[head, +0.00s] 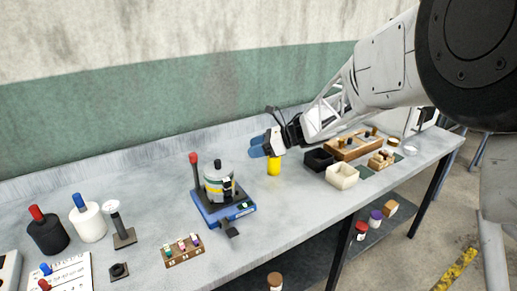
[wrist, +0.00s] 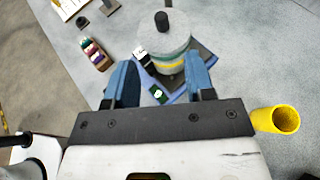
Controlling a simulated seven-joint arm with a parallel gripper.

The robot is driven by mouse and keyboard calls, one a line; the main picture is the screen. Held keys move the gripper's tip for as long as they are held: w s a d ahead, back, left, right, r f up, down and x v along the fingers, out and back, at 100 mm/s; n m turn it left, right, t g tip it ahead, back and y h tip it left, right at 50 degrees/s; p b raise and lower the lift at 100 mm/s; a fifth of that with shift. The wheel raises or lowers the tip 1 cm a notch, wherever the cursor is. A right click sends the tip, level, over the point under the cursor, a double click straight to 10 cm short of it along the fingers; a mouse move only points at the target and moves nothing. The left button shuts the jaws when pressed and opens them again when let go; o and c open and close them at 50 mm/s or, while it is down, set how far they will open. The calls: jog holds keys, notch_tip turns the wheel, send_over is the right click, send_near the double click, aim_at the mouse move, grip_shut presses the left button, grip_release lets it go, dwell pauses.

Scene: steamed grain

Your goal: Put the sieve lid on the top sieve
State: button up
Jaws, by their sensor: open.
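A sieve stack (head: 218,188) with grey, white and yellow bands stands upright on a blue shaker base (head: 213,214). A grey sieve lid (head: 218,169) with a dark knob is on top of the stack; whether it sits fully flush I cannot tell. In the wrist view the lid (wrist: 164,36) and its black knob show beyond my fingertips, with the stack (wrist: 170,62) below. My gripper (head: 263,146), with blue fingers, is open and empty, above the table to the right of the stack and apart from it. Its fingers (wrist: 160,76) point toward the stack in the wrist view.
A yellow cup (head: 273,166) stands below my gripper. A red-topped post (head: 195,168) rises beside the stack. A rack of small vials (head: 184,251) lies in front. Black (head: 319,159) and cream bins (head: 342,176) stand right. Black (head: 47,234) and white bottles (head: 88,221) stand left.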

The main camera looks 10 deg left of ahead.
dwell(0.3)
jog(key=w+d+r+m+t+h, duration=0.3)
jog(key=d+r+m+t, duration=0.9)
jog(key=m, duration=0.5)
jog(key=s+d+m+t+h, duration=0.1)
jog(key=s+d+m+h, duration=0.3)
jog(key=d+m, duration=0.4)
jog(key=s+d+m+t+h, duration=0.1)
jog(key=s+d+m+h, duration=0.3)
jog(key=d+m, duration=0.45)
jog(key=s+d+f+m+g+h, duration=0.1)
jog(key=s+d+m+g+h, duration=0.1)
jog(key=s+d+m, duration=0.35)
jog(key=s+d+f+m+g+h, duration=0.25)
jog(key=s+m, duration=0.35)
jog(key=s, duration=0.3)
jog(key=s+f+m+g+y, duration=0.1)
jog(key=s+f+m+g, duration=0.1)
jog(key=s+m, duration=0.3)
jog(key=s+f+m+g+y, duration=0.1)
jog(key=s+f+m+g, duration=0.2)
jog(key=s, duration=1.1)
jog(key=d+m, duration=0.1)
jog(key=m, duration=0.1)
jog(key=shift+f+m, duration=0.15)
jog(key=shift+m, duration=0.15)
jog(key=shift+o, duration=0.7)
jog(key=shift+w, duration=0.1)
